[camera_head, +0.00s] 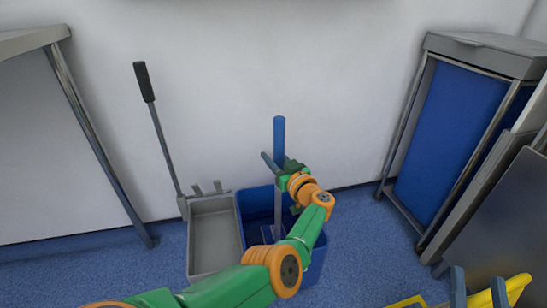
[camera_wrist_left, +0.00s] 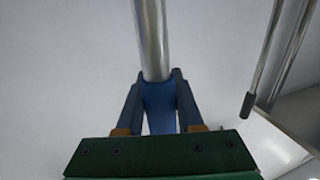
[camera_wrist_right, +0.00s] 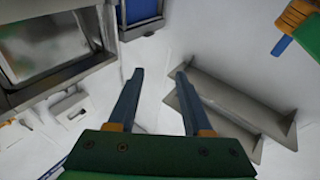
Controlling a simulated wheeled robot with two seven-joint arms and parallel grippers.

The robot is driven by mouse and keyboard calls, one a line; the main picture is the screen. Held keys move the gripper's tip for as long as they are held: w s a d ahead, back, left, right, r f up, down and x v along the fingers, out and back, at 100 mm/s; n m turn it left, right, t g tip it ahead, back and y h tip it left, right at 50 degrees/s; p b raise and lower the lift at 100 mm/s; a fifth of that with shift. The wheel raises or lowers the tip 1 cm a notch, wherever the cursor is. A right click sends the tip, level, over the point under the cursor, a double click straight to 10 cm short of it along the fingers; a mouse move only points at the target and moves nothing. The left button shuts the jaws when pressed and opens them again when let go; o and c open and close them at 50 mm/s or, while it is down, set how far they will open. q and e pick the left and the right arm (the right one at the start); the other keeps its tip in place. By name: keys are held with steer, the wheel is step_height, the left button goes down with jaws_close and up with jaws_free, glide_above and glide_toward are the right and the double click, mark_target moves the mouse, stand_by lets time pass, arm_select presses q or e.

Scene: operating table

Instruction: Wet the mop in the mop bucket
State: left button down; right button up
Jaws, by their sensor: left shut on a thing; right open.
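The mop handle, with a blue upper end (camera_head: 279,135) and a grey pole (camera_head: 278,205), stands nearly upright in the head view. My left gripper (camera_head: 273,165) is shut on its blue part, which also shows between the fingers in the left wrist view (camera_wrist_left: 159,108). The pole runs down into the blue mop bucket (camera_head: 256,203). The mop head is mostly hidden by the bucket and my left arm, so I cannot tell whether it touches the bottom. The grey wringer tray (camera_head: 214,235) adjoins the bucket's left side. My right gripper (camera_wrist_right: 158,95) is open and empty.
A black-gripped lever (camera_head: 144,82) rises from the wringer, leaning left. A white wall (camera_head: 220,90) stands close behind. A grey-framed panel (camera_head: 60,145) is at left and a blue-sided cart (camera_head: 450,140) at right. A yellow object (camera_head: 517,289) is at lower right. Blue floor (camera_head: 365,250) is free right of the bucket.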

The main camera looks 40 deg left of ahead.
steer(key=s+r+n+t+y+b, duration=0.1)
steer(key=s+r+t+y, duration=0.2)
steer(key=r, duration=0.5)
steer(key=shift+s+t, duration=0.8)
steer(key=shift+t, duration=0.2)
steer(key=shift+s+a+r, duration=0.1)
steer(key=shift+s+r, duration=0.05)
steer(key=shift+s+r+t+y+b, duration=0.4)
steer(key=shift+s+r+t+y, duration=0.2)
steer(key=shift+s, duration=0.1)
stand_by(0.3)
